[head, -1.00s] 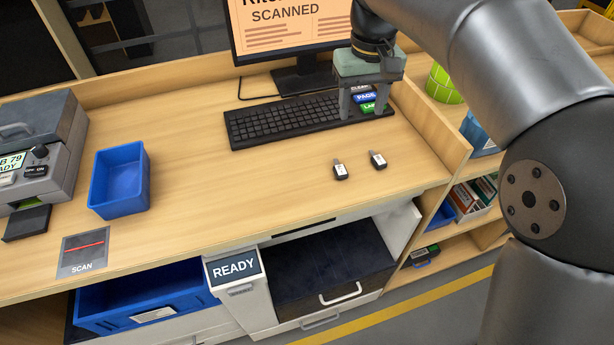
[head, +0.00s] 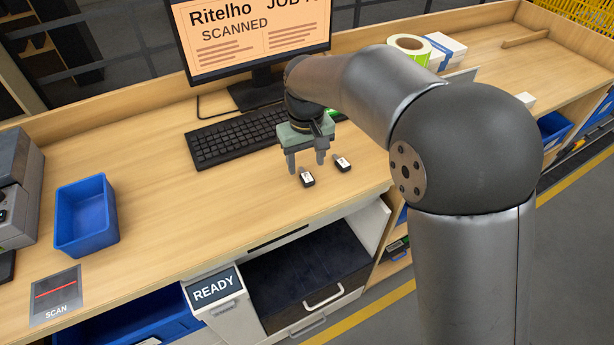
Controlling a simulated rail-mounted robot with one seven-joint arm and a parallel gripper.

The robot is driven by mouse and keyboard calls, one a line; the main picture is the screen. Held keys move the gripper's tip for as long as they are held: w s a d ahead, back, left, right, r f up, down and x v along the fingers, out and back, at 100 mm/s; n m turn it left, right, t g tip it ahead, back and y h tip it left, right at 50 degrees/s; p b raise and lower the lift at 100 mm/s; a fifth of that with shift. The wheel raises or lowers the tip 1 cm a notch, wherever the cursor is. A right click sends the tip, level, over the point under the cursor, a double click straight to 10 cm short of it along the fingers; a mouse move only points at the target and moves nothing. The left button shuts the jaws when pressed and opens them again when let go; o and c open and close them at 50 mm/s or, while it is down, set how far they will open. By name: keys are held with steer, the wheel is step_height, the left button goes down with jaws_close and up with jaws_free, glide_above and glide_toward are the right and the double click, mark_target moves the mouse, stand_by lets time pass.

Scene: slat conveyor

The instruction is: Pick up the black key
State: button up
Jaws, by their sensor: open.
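Two small keys with black heads and white labels lie on the wooden desk, one at left (head: 307,179) and one to its right (head: 342,164). They look alike in the head view. My gripper (head: 306,167) points down with its two fingers apart and nothing between them that I can see clearly. Its fingertips appear just behind and around the left key's shank. I cannot tell the exact height above the desk. The right key is apart from the fingers, to their right.
A black keyboard (head: 228,139) lies behind the gripper, in front of a monitor (head: 250,45). A blue bin (head: 86,217) and a scan pad (head: 56,295) are at left. The desk's front edge is close to the keys. The desk left of the keys is clear.

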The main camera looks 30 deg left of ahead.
mark_target(307, 176)
step_height(307, 176, down, 4)
steer(key=shift+d+f+p, duration=0.1)
steer(key=shift+f+p, duration=0.1)
steer(key=shift+p, duration=0.35)
steer(key=c, duration=1)
steer(key=shift+c, duration=0.2)
steer(key=shift+r, duration=0.15)
steer(key=shift+r, duration=0.55)
steer(key=d+r+b, duration=0.4)
steer(key=d+r, duration=0.7)
steer(key=d, duration=0.3)
steer(key=shift+s+r+b, duration=0.25)
steer(key=shift+r+b, duration=0.05)
steer(key=shift+r, duration=0.05)
